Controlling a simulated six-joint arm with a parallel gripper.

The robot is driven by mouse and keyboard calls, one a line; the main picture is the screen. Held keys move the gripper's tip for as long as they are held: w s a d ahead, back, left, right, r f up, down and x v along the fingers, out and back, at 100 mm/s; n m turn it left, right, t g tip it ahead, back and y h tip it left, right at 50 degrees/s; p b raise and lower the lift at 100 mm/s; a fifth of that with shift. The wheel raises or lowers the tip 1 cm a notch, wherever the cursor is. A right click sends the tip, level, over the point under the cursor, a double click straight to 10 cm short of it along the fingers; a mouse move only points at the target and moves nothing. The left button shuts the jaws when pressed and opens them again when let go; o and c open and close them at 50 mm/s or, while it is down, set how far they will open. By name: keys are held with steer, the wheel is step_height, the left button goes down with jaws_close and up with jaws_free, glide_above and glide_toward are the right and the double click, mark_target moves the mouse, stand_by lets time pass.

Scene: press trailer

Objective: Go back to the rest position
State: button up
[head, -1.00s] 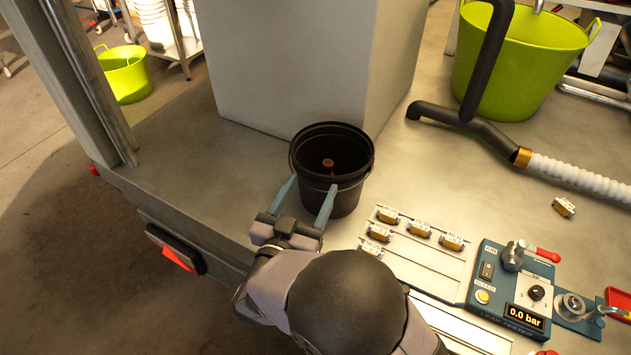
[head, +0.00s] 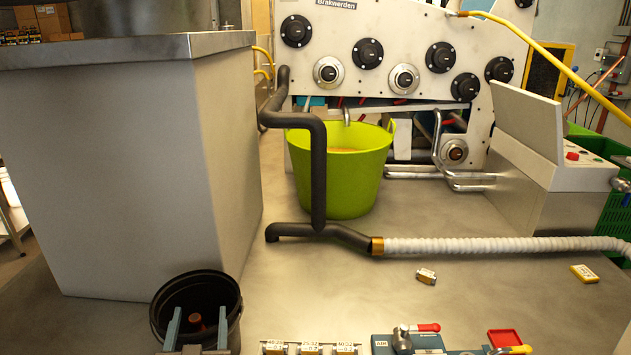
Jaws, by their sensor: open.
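My gripper (head: 199,313) is at the bottom left of the head view, its two blue-grey fingers apart and pointing up in the picture. The fingers overlap the near side of a black bucket (head: 176,284). I cannot tell whether they touch it. The bucket stands upright on the grey deck, in front of a large grey cabinet. A small orange-brown piece (head: 196,321) shows inside the bucket. Nothing is seen held between the fingers. The rest of my arm is below the frame.
The tall grey cabinet (head: 130,170) is behind the bucket. A green tub (head: 340,180), black pipe (head: 319,180) and white hose (head: 500,245) stand farther back. Open deck (head: 320,290) lies between.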

steer(key=w+d+r+g, duration=0.1)
steer(key=w+d+r, duration=0.2)
steer(key=w+d, duration=0.6)
steer(key=w+d+f+g, duration=0.1)
steer(key=d+f+g, duration=0.35)
steer(key=d, duration=0.75)
steer(key=s+d+f+g+h, duration=0.1)
steer(key=s+d+f+g, duration=0.4)
steer(key=s, duration=0.4)
steer(key=s+d+f+m+g+h, duration=0.1)
steer(key=s+d+f+g+h, duration=0.1)
steer(key=s+d, duration=0.6)
steer(key=s+d+f+g+h, duration=0.1)
steer(key=s+d+f+g, duration=0.35)
steer(key=s, duration=0.55)
step_height(320, 180, up, 14)
steer(key=s+d+p, duration=0.1)
steer(key=p, duration=1.2)
steer(key=shift+s, duration=0.3)
steer(key=shift+d, duration=0.1)
